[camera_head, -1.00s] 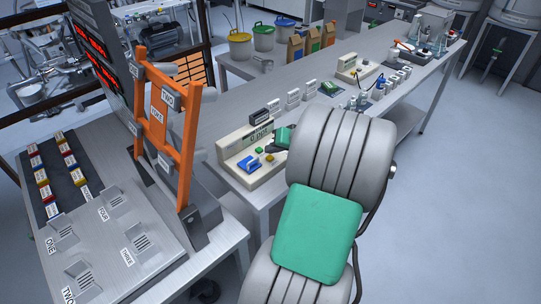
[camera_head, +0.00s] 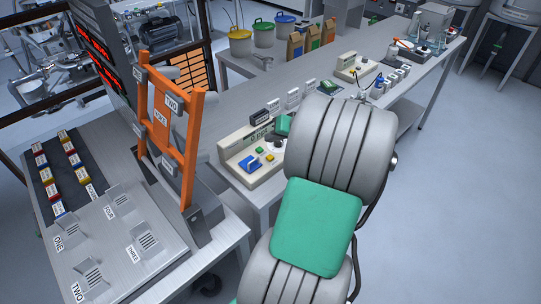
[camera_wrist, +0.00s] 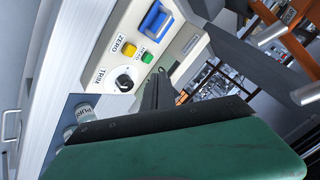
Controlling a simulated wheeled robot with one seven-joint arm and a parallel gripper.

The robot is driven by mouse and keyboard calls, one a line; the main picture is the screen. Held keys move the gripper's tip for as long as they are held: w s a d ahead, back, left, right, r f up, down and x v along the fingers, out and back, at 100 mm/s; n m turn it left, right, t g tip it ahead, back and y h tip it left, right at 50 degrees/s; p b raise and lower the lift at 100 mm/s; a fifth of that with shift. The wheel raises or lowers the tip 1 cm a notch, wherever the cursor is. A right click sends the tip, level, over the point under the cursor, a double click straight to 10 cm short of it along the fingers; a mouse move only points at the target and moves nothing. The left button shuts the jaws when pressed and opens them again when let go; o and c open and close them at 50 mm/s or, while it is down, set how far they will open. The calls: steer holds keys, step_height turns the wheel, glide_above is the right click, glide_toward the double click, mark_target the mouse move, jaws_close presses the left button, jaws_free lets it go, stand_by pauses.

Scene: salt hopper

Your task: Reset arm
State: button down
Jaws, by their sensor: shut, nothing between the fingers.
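My gripper (camera_wrist: 156,90) is shut and empty in the wrist view, its dark fingers pointing at the control box (camera_wrist: 185,50). They appear over or beside the panel; I cannot tell whether they touch it. The box carries a blue rocker switch (camera_wrist: 155,20), a yellow ZERO button (camera_wrist: 126,48), a green button (camera_wrist: 148,57) and a black TRIM knob (camera_wrist: 125,83). In the head view my arm reaches over the bench toward this control box (camera_head: 232,147). My forearm hides most of the gripper there.
The long steel bench (camera_head: 340,70) holds small white containers and a second instrument (camera_head: 357,68). An orange frame (camera_head: 170,130) stands left of my arm, beside a tray of coloured blocks (camera_head: 70,165) and numbered slots. Open floor (camera_head: 460,200) lies to the right.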

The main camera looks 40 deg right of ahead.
stand_by(0.3)
steer(key=s+a+f+m+g, duration=0.2)
steer(key=s+f+g, duration=0.3)
steer(key=s+f, duration=0.45)
steer(key=s+a+r+g, duration=0.1)
steer(key=s+a+g, duration=0.2)
steer(key=s+a, duration=0.35)
steer(key=w+a+r+n+t, duration=0.1)
steer(key=w+a+r+n, duration=0.1)
steer(key=a, duration=0.5)
steer(key=w+a+r+n+t, duration=0.1)
steer(key=w+a+r+n, duration=0.1)
steer(key=a+r+n, duration=0.2)
steer(key=w+a+r+n+t+h, duration=0.1)
steer(key=w+a+r+n, duration=0.2)
steer(key=a+r, duration=0.4)
steer(key=a, duration=0.4)
steer(key=shift+a+r+n, duration=0.25)
steer(key=shift+n, duration=0.05)
steer(key=shift+w, duration=0.15)
